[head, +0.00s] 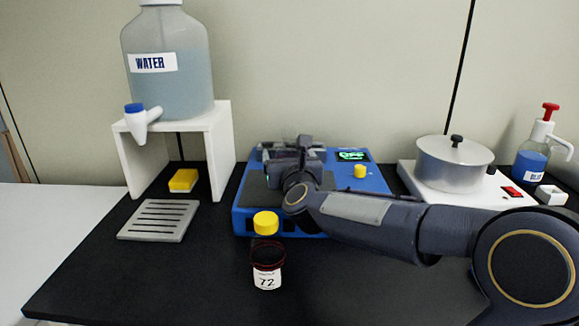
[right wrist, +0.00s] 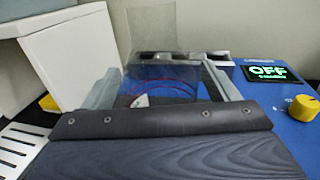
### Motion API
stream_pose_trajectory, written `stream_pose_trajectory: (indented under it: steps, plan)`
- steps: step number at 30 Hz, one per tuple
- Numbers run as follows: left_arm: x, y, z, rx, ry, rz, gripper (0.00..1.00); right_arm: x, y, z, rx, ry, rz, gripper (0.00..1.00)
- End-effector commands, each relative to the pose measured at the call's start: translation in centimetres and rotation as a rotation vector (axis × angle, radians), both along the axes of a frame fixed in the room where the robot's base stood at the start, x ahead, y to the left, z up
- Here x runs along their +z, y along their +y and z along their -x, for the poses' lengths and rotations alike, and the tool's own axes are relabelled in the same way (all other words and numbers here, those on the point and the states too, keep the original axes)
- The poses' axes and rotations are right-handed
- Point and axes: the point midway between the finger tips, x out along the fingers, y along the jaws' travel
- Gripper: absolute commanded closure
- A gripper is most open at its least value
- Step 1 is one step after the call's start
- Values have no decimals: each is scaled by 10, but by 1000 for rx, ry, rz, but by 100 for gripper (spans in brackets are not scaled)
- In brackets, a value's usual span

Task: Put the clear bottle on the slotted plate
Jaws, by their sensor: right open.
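A clear, see-through vessel (right wrist: 152,42), which looks like the clear bottle, stands upright between the fingers of my right gripper (right wrist: 163,88) in the right wrist view. Thin red lines show near its lower part. The right gripper is open, and I cannot tell whether a finger touches the vessel. In the head view my right gripper (head: 298,150) is over the blue machine, its arm hiding much of that area. The grey slotted plate (head: 187,207) lies on the black table at the left, empty, and also shows in the right wrist view (right wrist: 18,153). My left gripper is not in view.
A yellow-capped jar labelled 72 (head: 267,276) stands in front of the blue machine (head: 372,183). A white stand (head: 222,150) with a water jug (head: 168,88) rises behind the plate, near a yellow sponge (head: 183,180). A pot (head: 455,165) is at the right.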

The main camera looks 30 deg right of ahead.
Motion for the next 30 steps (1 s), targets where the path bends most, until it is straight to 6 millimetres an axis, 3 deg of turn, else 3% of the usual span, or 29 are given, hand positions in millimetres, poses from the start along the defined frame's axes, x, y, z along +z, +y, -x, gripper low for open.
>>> stream_pose_trajectory:
  steps: [6,18,25,30]
  plan:
    - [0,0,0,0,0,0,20,0,0,0,0,0,0,19]
    - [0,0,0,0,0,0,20,0,0,0,0,0,0,71]
    - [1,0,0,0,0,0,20,2,0,0,0,-1,0,71]
    - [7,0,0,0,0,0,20,14,0,0,-1,-2,1,71]
